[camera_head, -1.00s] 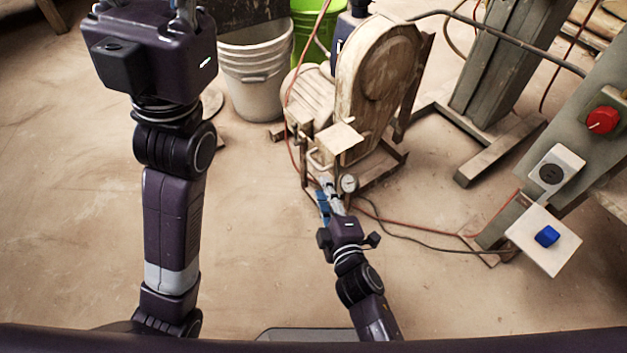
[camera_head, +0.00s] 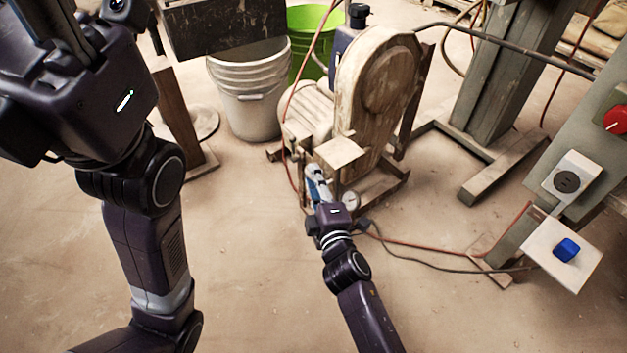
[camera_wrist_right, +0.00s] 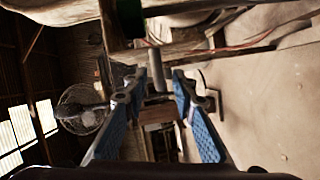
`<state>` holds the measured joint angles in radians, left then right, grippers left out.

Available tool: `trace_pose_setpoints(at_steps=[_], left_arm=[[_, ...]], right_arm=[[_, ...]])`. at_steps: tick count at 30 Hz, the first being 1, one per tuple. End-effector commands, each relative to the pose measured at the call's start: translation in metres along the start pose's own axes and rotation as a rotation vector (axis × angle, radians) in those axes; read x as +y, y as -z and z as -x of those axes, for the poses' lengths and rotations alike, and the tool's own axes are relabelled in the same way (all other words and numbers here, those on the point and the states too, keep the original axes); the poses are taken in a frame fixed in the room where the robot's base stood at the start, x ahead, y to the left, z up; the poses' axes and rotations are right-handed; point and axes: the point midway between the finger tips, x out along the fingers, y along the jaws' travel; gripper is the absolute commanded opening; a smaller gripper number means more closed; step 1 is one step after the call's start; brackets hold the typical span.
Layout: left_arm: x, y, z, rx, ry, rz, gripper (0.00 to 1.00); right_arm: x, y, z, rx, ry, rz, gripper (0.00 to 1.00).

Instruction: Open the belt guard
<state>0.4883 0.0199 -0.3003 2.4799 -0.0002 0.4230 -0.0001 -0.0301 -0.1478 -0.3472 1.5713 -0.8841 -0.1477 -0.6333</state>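The belt guard (camera_head: 372,90) is a dusty, tan, rounded upright cover on the machine in the middle of the head view. It appears closed. My right gripper (camera_head: 314,178) is low in front of the machine, just left of the guard's lower end. In the right wrist view its blue-padded fingers (camera_wrist_right: 158,82) are spread apart. A short grey bar (camera_wrist_right: 156,62) shows between the fingertips, with gaps on both sides; I cannot tell whether it belongs to the guard. My left gripper (camera_head: 62,35) is raised at the upper left, its fingertips cut off by the frame.
A white bucket (camera_head: 250,105) and a green bucket (camera_head: 312,30) stand behind left. A grey post with a red knob (camera_head: 616,120) and a plate with a blue button (camera_head: 566,250) are at the right. Hoses cross the floor. The floor in front is clear.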

Motion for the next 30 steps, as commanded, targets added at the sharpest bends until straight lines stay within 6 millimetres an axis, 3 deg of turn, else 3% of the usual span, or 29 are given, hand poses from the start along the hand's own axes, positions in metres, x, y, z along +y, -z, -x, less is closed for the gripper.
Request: trace_pose_setpoints(at_steps=[10, 17, 30], left_arm=[[0.0003, 0.0004, -0.0005, 0.001, -0.001, 0.000, 0.44], [0.0003, 0.0004, -0.0005, 0.000, 0.000, 0.000, 0.44], [0.0001, 0.0003, -0.0015, 0.001, 0.000, 0.000, 0.44]], right_arm=[[0.0003, 0.0002, -0.0040, 0.000, 0.000, -0.001, 0.25], [0.0003, 0.0002, -0.0039, 0.000, 0.000, -0.001, 0.00], [0.0002, -0.0002, -0.0031, 0.001, 0.001, -0.001, 0.00]])
